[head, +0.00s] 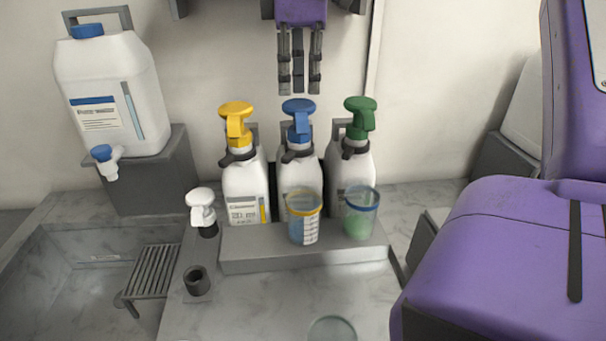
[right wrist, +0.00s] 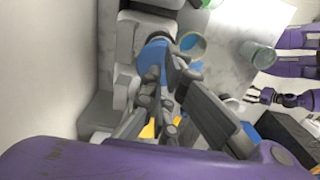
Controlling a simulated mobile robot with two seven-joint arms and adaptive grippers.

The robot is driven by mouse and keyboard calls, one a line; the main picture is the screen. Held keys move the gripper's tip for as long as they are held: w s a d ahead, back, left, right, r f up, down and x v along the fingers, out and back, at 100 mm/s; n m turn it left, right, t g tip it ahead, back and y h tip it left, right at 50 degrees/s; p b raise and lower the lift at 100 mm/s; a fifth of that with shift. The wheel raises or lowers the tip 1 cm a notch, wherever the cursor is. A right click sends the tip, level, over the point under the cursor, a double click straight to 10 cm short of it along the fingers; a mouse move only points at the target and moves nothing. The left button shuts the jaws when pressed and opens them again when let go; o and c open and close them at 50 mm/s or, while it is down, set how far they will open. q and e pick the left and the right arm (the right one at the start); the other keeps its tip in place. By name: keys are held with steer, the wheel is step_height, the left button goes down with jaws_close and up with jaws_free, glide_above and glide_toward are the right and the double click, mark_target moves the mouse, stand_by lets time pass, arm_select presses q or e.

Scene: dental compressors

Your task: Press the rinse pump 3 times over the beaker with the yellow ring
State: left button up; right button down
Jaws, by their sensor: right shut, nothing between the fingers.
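Three white pump bottles stand in a row, with a yellow pump head (head: 237,112), a blue one (head: 299,108) and a green one (head: 360,107). I cannot read which is the rinse pump. The beaker with the yellow ring (head: 304,218) stands upright in front of the blue-headed bottle. My right gripper (head: 299,88) points down, shut and empty, above the blue pump head; contact is not clear. In the right wrist view its fingers lie beside the blue head (right wrist: 152,58). A distant dark-fingered gripper, apparently my left (right wrist: 262,97), is too small to judge.
A blue-ringed beaker (head: 361,213) with green contents stands in front of the green-headed bottle. A white canister with a tap (head: 110,95) is on a grey stand at left. A small white spray head (head: 201,205) and a sink grate (head: 153,271) are nearer. The front counter is mostly clear.

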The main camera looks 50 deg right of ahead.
mark_target(299, 103)
steer(key=shift+f+b, duration=0.75)
steer(key=shift+f, duration=1.85)
arm_select(q)
steer(key=shift+s+f, duration=0.55)
steer(key=shift+f, duration=0.35)
arm_select(e)
steer(key=shift+r, duration=0.1)
steer(key=shift+r+p, duration=0.7)
steer(key=shift+r, duration=1.8)
arm_select(q)
steer(key=shift+w+r, duration=0.55)
steer(key=shift+r, duration=0.3)
